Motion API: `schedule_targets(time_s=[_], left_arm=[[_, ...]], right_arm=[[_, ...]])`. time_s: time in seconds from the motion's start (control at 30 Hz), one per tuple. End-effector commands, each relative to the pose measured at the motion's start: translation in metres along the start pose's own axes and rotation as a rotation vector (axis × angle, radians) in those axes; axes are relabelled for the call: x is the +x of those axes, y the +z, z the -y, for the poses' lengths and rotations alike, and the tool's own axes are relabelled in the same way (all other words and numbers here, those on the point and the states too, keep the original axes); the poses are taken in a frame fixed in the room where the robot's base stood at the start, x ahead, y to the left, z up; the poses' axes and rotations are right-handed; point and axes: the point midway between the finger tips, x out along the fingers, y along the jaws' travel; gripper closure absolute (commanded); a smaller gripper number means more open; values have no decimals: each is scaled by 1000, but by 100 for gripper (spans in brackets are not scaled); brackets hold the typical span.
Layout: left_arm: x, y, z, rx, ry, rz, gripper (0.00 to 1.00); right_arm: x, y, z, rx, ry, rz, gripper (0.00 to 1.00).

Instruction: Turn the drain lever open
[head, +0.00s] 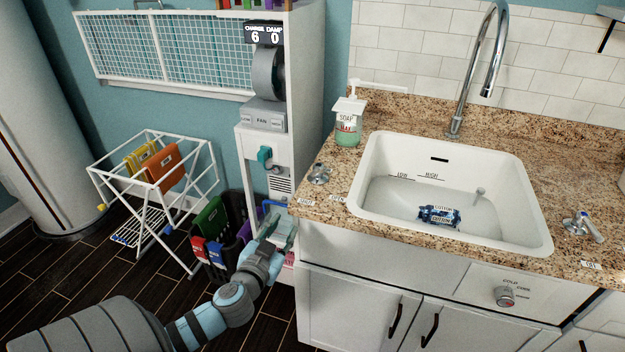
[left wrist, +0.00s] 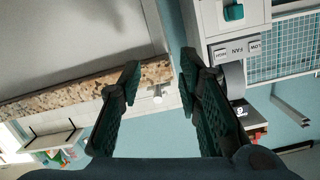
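No fitting carries a label that I can read as the drain lever. A metal lever with a pale handle (head: 588,228) sits on the counter right of the sink (head: 535,215). A round metal knob (head: 318,174) sits on the counter left of the sink. My left gripper (head: 280,230) is low at the left end of the counter, in front of the tall white unit. The left wrist view shows its fingers (left wrist: 159,68) spread apart with nothing held. A small pale fitting (left wrist: 157,94) shows beyond them near the counter edge. My right gripper is not seen.
A blue-wrapped item (head: 438,215) lies in the sink. A soap bottle (head: 347,122), tall tap (head: 468,75) and cold dial (head: 504,296) are nearby. Dark and colored bins (head: 210,220) and a drying rack (head: 150,190) stand left of my gripper.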

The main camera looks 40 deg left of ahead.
Motion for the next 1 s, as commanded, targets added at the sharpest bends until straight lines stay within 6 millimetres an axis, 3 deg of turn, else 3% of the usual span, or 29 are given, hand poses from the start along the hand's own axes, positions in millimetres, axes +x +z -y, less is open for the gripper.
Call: schedule_targets(time_s=[0.03, 0.1, 0.17, 0.27, 0.5, 0.7, 1.0], left_arm=[[-5, -32, -1, -24, 4, -77, 68], [-11, -63, -1, -56, 9, -150, 68], [-10, -75, -1, -68, 10, -177, 68], [4, -80, 0, -73, 8, -181, 68], [69, -92, 0, -75, 8, -178, 68], [111, -98, -1, -73, 10, -176, 68], [127, -100, -2, -71, 12, -176, 68]], right_arm=[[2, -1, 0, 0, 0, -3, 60], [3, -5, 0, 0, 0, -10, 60], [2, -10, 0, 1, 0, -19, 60], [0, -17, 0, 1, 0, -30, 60], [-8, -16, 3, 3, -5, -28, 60], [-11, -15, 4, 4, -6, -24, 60], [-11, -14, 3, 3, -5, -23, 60]])
